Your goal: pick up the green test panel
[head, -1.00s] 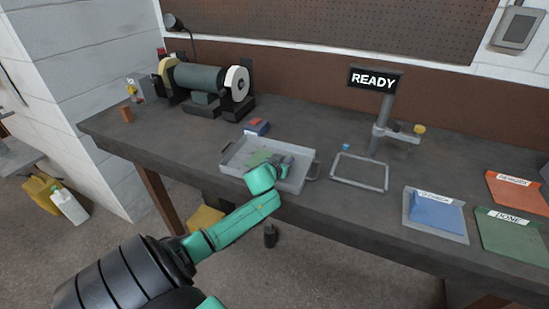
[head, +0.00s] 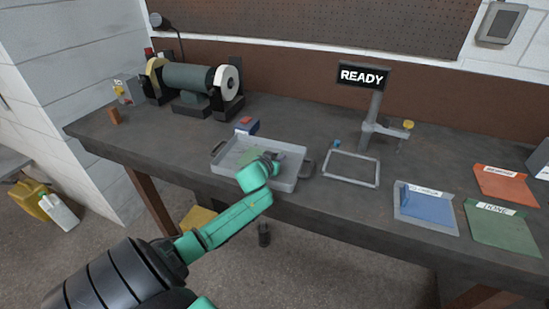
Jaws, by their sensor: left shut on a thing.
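The green test panel (head: 246,157) is in the grey metal tray (head: 297,183) near the front edge of the bench, partly hidden by my left gripper. My left gripper (head: 267,160) is over the tray, at the right side of the panel, and is shut on the panel. The fingertips are small and mostly hidden by my wrist, so I cannot tell whether the panel is clear of the tray floor. My right gripper is out of view.
A wire frame (head: 351,183) lies right of the tray, before the post with the READY sign (head: 362,76). Blue (head: 428,207), orange (head: 507,186) and green (head: 502,233) labelled plates lie farther right. A bench grinder (head: 188,78) and a blue-red block (head: 246,125) stand behind.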

